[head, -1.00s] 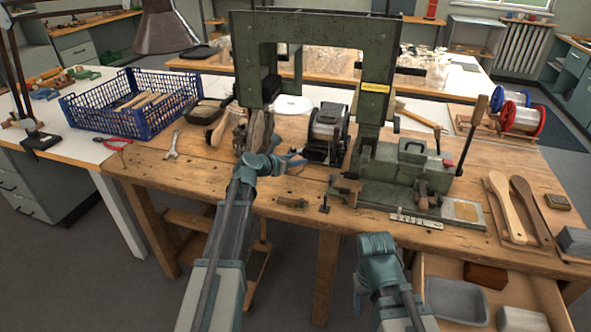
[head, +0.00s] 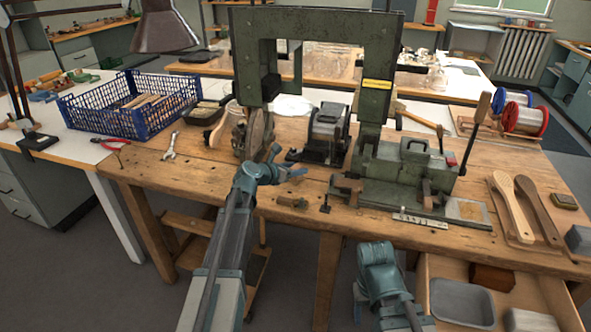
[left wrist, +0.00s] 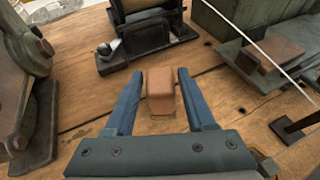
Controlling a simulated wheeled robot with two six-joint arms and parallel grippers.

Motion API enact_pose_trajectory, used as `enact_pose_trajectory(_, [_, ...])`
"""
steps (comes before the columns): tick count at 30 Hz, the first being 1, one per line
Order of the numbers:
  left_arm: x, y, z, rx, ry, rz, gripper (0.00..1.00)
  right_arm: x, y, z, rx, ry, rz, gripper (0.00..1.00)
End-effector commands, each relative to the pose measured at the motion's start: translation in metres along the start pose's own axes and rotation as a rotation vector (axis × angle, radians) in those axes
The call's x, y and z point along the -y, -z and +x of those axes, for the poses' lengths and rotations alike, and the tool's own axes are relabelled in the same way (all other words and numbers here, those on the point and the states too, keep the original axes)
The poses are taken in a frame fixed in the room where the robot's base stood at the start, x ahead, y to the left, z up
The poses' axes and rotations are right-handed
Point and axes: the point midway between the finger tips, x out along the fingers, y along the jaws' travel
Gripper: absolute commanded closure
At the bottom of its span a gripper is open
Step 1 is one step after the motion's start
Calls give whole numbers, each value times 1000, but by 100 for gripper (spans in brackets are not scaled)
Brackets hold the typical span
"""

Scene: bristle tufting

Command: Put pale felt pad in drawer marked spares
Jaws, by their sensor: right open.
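My left gripper (head: 284,165) is open over the front of the wooden bench. In the left wrist view its two blue fingers stand apart on either side of a small pinkish-brown block (left wrist: 160,90), apart from it. A pale square piece (head: 467,210) lies on the plate at the right end of the green machine; I cannot tell whether it is the felt pad. My right gripper (head: 362,292) is open, low in front of the bench, left of the pulled-out drawer (head: 425,275). No marking on the drawer is readable.
The drawer holds a grey tray (head: 462,302), a brown block (head: 491,277) and a whitish block (head: 528,320). The tall green machine (head: 375,105) stands over the bench. A black device (head: 325,135) stands beyond my left gripper. Wooden brush handles (head: 512,205) lie at the right.

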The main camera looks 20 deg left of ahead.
Motion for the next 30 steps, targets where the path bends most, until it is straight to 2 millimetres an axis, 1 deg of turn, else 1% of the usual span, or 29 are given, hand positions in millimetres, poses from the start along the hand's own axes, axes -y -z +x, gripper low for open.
enact_pose_trajectory(1, [0, 0, 0, 0, 0, 0, 34, 0, 0, 0, 0, 0, 0, 43])
enact_pose_trajectory(2, [0, 0, 0, 0, 0, 0, 31, 0, 0, 0, 0, 0, 0, 43])
enact_pose_trajectory(9, [0, 0, 0, 0, 0, 0, 31, 0, 0, 0, 0, 0, 0, 43])
enact_pose_trajectory(13, [0, -6, -3, 0, 0, 0, 31, -1, 0, -6, 0, 0, 0, 43])
enact_pose_trajectory(17, [1, -5, -27, 0, -2, -1, 31, -1, -1, -15, 0, 0, 0, 43])
enact_pose_trajectory(24, [2, -6, -78, 0, -3, -2, 31, -3, -2, -35, 0, 0, 0, 43])
enact_pose_trajectory(30, [1, -5, -108, 0, -2, -1, 31, -4, -3, -45, 0, 0, 0, 43])
